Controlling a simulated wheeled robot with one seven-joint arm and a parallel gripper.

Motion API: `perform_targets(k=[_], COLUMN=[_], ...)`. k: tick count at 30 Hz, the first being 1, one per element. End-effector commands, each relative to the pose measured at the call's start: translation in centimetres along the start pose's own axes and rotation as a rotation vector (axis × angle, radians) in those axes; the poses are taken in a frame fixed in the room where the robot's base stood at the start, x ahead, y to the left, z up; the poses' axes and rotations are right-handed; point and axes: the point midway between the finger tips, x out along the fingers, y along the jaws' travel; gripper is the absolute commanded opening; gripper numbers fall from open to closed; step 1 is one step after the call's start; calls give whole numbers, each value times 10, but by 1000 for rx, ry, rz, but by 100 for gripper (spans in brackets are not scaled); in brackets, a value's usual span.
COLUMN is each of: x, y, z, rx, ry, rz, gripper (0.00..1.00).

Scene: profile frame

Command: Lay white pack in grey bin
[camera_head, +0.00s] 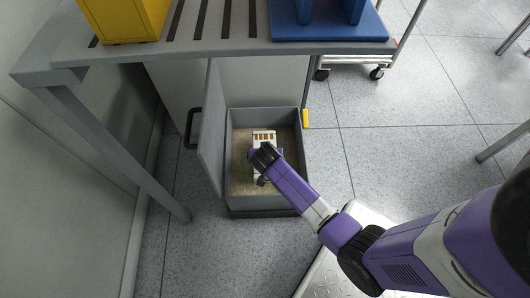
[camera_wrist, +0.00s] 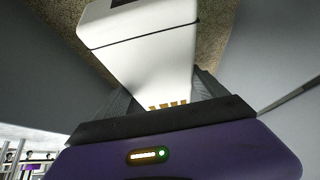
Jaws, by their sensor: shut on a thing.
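The white pack (camera_head: 264,135), with a row of brownish-gold bars on it, shows over the inside of the grey bin (camera_head: 262,203) in the head view. The bin is open, with grey walls and a brown speckled floor. My gripper (camera_head: 266,156) reaches in over the bin's near side and is shut on the pack. In the wrist view the white pack (camera_wrist: 150,48) sits between the grey fingers of my gripper (camera_wrist: 165,97), with the brown floor behind it. I cannot tell whether the pack touches the floor. My wrist hides part of the pack.
A grey panel (camera_head: 211,130) stands upright along the bin's left side. A grey table (camera_head: 235,48) overhangs the back, carrying a yellow box (camera_head: 122,20) and a blue stand (camera_head: 330,28). A table leg (camera_head: 115,150) is at left.

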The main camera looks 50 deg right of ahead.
Motion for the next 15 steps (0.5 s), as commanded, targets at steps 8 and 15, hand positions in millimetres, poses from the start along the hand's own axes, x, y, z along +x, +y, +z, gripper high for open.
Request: perform_targets(k=[8,15], x=[4,8], y=[-1,-1], z=[1,4], rx=[0,0], ry=[3,3], rz=[-1,-1], gripper=[12,12])
